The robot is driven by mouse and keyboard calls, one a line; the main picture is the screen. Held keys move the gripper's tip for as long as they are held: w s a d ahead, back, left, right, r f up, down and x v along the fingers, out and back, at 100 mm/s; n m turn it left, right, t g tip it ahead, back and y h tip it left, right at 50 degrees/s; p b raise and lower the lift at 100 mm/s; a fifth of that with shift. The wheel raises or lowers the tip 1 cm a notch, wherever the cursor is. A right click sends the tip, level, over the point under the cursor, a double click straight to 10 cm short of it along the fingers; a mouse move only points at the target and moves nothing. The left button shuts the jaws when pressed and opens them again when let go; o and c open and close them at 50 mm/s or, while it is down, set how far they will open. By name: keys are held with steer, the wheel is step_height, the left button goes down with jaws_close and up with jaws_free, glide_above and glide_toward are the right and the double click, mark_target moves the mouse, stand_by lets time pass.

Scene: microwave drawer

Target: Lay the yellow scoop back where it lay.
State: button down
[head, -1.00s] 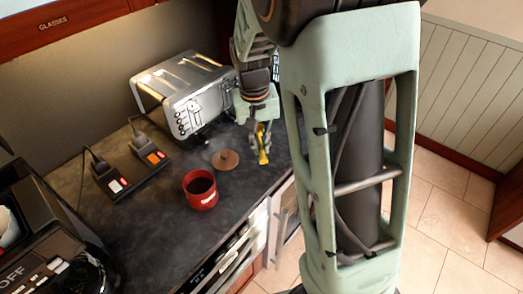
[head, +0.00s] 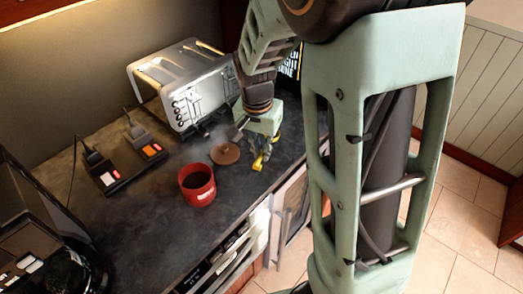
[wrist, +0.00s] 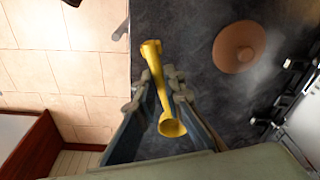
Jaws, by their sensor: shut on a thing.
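The yellow scoop (wrist: 158,85) is between the fingers of my gripper (wrist: 158,90), which is shut on it. In the wrist view its cupped end points toward the bottom and its other end reaches past the fingertips, near the counter's edge. In the head view the scoop (head: 258,162) shows below my gripper (head: 260,146), over the dark counter, right of the brown lid. Whether the scoop touches the counter cannot be told.
A brown round lid (head: 225,154) lies on the counter (head: 130,215) beside a red canister (head: 197,185). A silver toaster (head: 188,88) stands behind. A power strip (head: 130,168) with plugs lies at left. The counter's front edge is close to the scoop.

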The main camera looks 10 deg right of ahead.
steer(key=shift+f+b, duration=2.5)
steer(key=shift+f, duration=0.85)
steer(key=c, duration=2)
jaws_free()
steer(key=shift+o, duration=0.2)
